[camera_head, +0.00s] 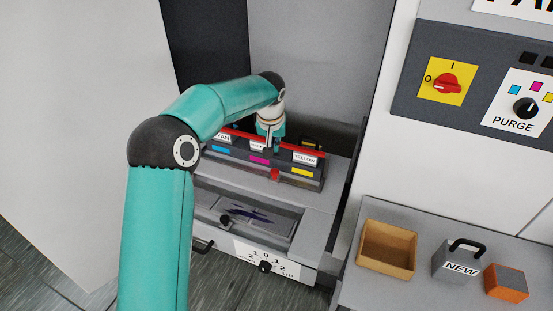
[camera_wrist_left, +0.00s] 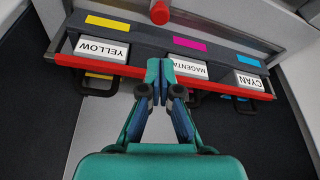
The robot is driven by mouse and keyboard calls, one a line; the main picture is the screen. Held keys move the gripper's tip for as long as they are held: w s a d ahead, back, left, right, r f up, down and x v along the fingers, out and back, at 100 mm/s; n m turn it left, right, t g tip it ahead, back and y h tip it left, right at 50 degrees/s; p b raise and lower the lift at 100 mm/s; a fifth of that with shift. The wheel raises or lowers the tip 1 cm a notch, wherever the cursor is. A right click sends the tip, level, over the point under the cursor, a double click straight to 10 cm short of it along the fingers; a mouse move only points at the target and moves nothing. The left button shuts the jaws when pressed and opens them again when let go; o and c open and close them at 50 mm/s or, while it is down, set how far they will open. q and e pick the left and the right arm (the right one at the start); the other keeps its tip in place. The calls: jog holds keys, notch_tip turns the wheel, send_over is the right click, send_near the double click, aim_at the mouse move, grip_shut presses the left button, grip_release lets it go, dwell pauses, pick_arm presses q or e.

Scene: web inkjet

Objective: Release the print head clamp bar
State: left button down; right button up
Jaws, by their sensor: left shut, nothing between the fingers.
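The red clamp bar (camera_head: 225,131) runs across the row of print heads inside the open machine bay. In the left wrist view the bar (camera_wrist_left: 110,68) crosses over the heads labelled YELLOW (camera_wrist_left: 102,50), MAGENTA (camera_wrist_left: 190,68) and CYAN (camera_wrist_left: 249,82). A red knob (camera_head: 275,174) is on the front of the head block and shows at the top of the wrist view (camera_wrist_left: 160,12). My left gripper (camera_wrist_left: 160,66) is shut and empty, its fingertips over the middle of the bar. I cannot tell whether they touch it. It also shows in the head view (camera_head: 271,146), partly hidden by its wrist. My right gripper is out of view.
Below the heads is a grey tray (camera_head: 290,222) with dark stains and a front panel of numbers (camera_head: 244,248). At right, a shelf holds a wooden box (camera_head: 367,254), a grey NEW block (camera_head: 452,268) and an orange block (camera_head: 507,288). A control panel (camera_head: 406,98) is above.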

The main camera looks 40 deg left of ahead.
aim_at(275, 162)
pick_arm(q)
jog(key=p+x, duration=0.1)
jog(key=x, duration=0.9)
jog(key=shift+s, duration=0.1)
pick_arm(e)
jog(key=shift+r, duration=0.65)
